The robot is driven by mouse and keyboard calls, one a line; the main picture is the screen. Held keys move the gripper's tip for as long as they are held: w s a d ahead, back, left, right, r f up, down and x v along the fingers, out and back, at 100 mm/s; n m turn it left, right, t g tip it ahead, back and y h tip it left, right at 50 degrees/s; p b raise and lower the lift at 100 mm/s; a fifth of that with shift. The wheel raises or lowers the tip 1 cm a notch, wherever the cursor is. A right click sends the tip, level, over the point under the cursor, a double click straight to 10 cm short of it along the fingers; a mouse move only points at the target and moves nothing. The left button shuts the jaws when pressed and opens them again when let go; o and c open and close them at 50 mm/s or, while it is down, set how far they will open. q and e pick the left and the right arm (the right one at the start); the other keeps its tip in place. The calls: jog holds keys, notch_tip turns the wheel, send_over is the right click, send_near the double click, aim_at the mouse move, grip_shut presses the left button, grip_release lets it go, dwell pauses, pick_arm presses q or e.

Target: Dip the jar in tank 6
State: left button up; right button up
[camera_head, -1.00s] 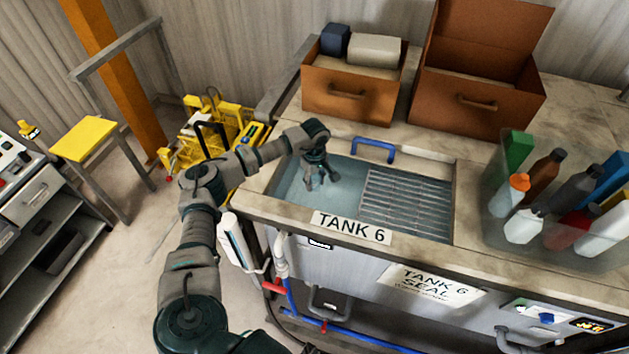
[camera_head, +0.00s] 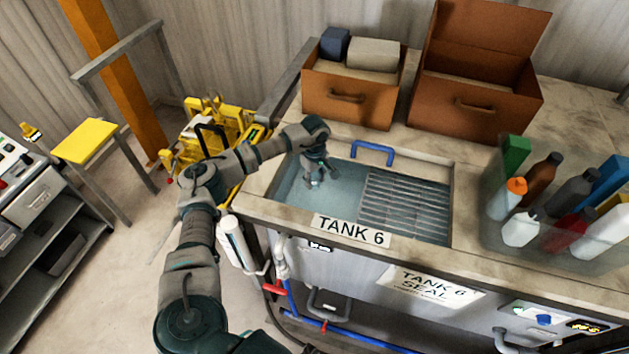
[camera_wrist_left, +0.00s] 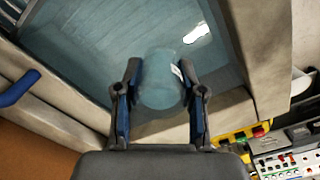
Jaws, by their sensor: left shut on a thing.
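Tank 6 (camera_head: 290,193) is a basin of bluish water set in the worktop, with a "TANK 6" label (camera_head: 350,231) on its front edge. My left gripper (camera_head: 321,178) points down into the left part of the tank. In the left wrist view, the gripper (camera_wrist_left: 161,90) is shut on a translucent teal jar (camera_wrist_left: 162,80), with one finger on each side. A small pale label shows on the jar's right side. The jar is over or in the water; how deep it sits is hard to tell. In the head view the fingers mostly hide it. My right gripper is not in view.
A slatted rack (camera_head: 405,205) fills the tank's right part. A blue handle (camera_head: 373,150) stands at its back edge. Brown boxes (camera_head: 345,98) stand behind. A clear bin of bottles (camera_head: 540,240) is at the right. A yellow cart (camera_head: 215,125) stands left of the worktop.

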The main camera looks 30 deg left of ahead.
pick_arm(q)
notch_tip(320, 180, up, 2)
jog(key=shift+r+p, duration=0.15)
jog(key=shift+p, duration=0.3)
jog(key=shift+r, duration=2.45)
jog(key=shift+f, duration=0.1)
